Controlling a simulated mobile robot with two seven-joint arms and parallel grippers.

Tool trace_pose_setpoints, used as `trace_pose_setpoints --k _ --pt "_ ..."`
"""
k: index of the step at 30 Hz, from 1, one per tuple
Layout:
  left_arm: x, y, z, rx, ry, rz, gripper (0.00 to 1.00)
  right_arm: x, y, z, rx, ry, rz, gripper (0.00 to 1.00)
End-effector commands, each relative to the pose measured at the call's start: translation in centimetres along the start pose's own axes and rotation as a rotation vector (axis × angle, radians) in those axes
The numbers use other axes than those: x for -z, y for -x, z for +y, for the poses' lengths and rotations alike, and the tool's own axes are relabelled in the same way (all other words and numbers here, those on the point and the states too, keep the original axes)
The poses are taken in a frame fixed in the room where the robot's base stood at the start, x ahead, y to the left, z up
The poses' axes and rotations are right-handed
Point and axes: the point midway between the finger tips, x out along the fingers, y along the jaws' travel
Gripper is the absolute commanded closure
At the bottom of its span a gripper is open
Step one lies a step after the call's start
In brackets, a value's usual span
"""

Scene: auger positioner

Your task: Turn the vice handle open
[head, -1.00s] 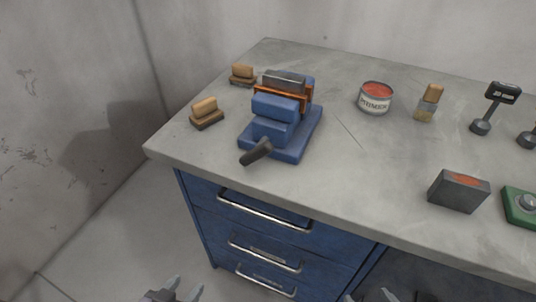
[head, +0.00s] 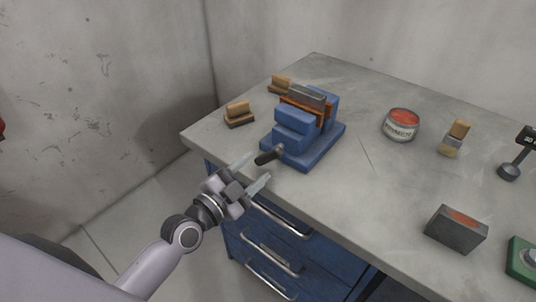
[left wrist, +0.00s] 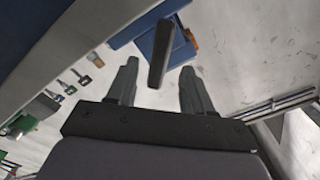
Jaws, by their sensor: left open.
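The blue vice (head: 297,128) stands on the near left part of the grey bench, with an orange and grey piece between its jaws. Its dark handle (head: 270,154) sticks out from the front toward the bench edge. My left gripper (head: 252,172) is open and empty at the bench's front edge, its two fingers pointing at the handle. In the left wrist view the dark handle (left wrist: 158,55) lies in line with the gap between the open fingers, around the level of their tips. I cannot tell whether they touch. My right gripper is not in view.
Two wooden-topped brushes (head: 239,113) lie left of the vice. A primer can (head: 401,125) and another brush stand to its right. A grey block (head: 456,229) sits near the front edge. Blue drawers with metal handles (head: 272,254) are below the benchtop. The bench middle is clear.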

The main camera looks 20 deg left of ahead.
Motion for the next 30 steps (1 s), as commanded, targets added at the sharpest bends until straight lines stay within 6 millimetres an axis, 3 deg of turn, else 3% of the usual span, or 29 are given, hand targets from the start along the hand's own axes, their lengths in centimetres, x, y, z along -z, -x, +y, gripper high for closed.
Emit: trace_pose_setpoints --k 6,12,24,29,30 --pt "0.1 -3.2 -0.1 0.001 0.003 0.001 0.49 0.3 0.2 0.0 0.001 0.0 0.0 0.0" --pt "0.1 -5.1 0.1 -0.001 0.002 0.0 0.49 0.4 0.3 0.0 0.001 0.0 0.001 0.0" --pt "0.0 -5.7 0.1 -0.002 0.002 -0.001 0.49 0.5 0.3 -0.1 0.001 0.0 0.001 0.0" --pt "0.0 -5.7 0.1 -0.002 0.002 -0.001 1.0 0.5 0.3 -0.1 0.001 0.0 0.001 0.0" --pt "0.0 -5.7 0.1 -0.002 0.002 -0.001 1.0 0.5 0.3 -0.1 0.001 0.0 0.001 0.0"
